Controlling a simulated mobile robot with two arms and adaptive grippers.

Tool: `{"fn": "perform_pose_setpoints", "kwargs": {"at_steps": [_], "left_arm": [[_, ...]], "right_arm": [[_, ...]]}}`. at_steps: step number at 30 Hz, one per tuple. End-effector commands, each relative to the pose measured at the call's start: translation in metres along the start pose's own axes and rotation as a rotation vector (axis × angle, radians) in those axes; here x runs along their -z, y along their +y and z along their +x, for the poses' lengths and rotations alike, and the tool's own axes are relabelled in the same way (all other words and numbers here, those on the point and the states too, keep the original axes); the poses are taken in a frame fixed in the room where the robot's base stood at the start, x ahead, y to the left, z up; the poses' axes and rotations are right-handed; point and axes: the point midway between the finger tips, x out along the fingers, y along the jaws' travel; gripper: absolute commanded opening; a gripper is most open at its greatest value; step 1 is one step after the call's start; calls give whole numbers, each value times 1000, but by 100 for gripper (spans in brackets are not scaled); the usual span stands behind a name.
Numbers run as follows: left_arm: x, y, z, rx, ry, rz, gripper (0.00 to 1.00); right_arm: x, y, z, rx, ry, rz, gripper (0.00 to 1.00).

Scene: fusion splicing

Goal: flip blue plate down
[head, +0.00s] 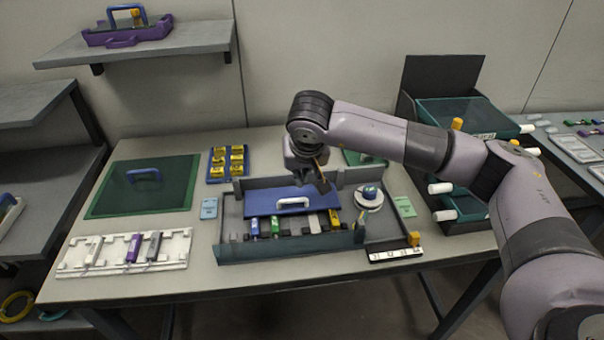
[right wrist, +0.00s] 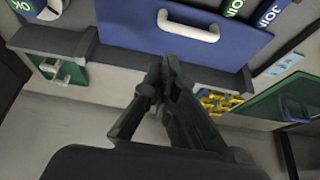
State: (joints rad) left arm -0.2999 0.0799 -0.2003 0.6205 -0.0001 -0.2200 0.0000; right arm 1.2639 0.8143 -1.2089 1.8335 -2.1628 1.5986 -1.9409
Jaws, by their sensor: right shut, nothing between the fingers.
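The blue plate (head: 263,204) with a white handle (head: 293,202) lies across the back part of the grey and green tray (head: 232,253). Its front edge is beside a row of several coloured cylinders; I cannot tell whether it is fully flat. My right gripper (head: 312,182) is over the back edge of the plate, just behind the handle. In the right wrist view the gripper (right wrist: 165,64) is shut and empty, its fingertips near the edge of the blue plate (right wrist: 125,22), apart from the handle (right wrist: 188,27). My left gripper is in neither view.
A white round dish (head: 369,199) sits at the tray's right. A green mat (head: 110,193) and a white rack (head: 75,262) are on the left. A blue holder with yellow pieces (head: 228,164) stands behind. A dark rack (head: 455,80) stands right. Bare table shows front left.

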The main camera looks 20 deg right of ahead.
Motion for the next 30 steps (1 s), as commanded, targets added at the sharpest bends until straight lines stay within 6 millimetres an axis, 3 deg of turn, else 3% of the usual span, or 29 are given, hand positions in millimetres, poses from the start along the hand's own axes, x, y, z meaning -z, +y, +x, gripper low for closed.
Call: {"fn": "perform_pose_setpoints", "kwargs": {"at_steps": [6,10,21,30], "left_arm": [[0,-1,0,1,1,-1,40],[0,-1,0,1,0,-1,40],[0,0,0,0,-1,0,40],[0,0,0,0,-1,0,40]], "right_arm": [[0,0,-1,0,1,0,0],[1,0,-12,2,2,0,0],[1,0,-87,2,4,0,0],[0,0,-119,0,1,0,0]]}}
